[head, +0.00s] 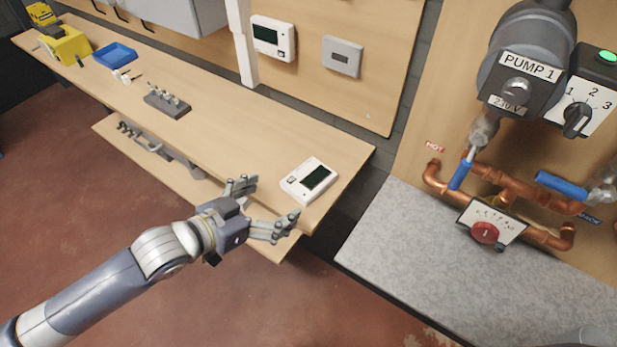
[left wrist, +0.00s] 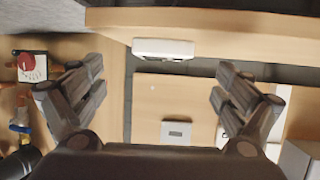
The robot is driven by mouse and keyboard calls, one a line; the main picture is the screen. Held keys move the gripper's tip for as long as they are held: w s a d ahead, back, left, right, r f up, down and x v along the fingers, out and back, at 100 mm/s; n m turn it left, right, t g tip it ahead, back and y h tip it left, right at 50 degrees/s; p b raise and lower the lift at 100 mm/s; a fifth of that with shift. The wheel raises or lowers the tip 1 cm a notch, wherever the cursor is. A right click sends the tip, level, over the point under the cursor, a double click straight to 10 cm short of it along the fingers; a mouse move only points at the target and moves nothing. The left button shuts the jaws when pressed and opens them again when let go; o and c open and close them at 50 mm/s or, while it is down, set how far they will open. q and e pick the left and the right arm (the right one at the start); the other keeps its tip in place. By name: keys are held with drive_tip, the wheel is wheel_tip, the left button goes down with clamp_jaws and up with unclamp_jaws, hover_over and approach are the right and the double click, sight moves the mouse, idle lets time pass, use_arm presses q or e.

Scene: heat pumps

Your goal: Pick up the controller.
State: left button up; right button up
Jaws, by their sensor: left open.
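The controller (head: 310,179), a white box with a dark screen, lies on the wooden workbench (head: 240,130) near its right end. In the left wrist view the controller (left wrist: 163,48) shows edge-on between the fingers, beyond the tips. My left gripper (head: 268,203) is open and empty at the bench's front edge. Its spread fingers point toward the controller and look apart from it. The left gripper's fingers (left wrist: 158,78) also show wide apart in the wrist view. My right gripper is not in view.
A second white controller (head: 273,38) and a grey thermostat (head: 342,57) hang on the wall board. A grey block with fittings (head: 168,102) and a blue tray (head: 115,55) stand farther left. A lower shelf (head: 130,150) runs beneath. Copper pipes (head: 505,180) and a pump (head: 527,60) are at right.

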sight(303, 182)
use_arm(q)
drive_tip(key=shift+x, duration=0.95)
drive_tip(key=x, duration=0.1)
drive_tip(key=p+x, duration=0.1)
drive_tip(key=x, duration=0.2)
drive_tip(key=shift+w+d+r+p, duration=0.2)
drive_tip(key=shift+w+r+p, duration=0.1)
drive_tip(key=shift+w, duration=0.15)
drive_tip(key=shift+w+d+f, duration=0.2)
drive_tip(key=shift+f, duration=0.05)
drive_tip(key=c, duration=1.4)
drive_tip(key=shift+o, duration=0.2)
drive_tip(key=shift+r, duration=0.1)
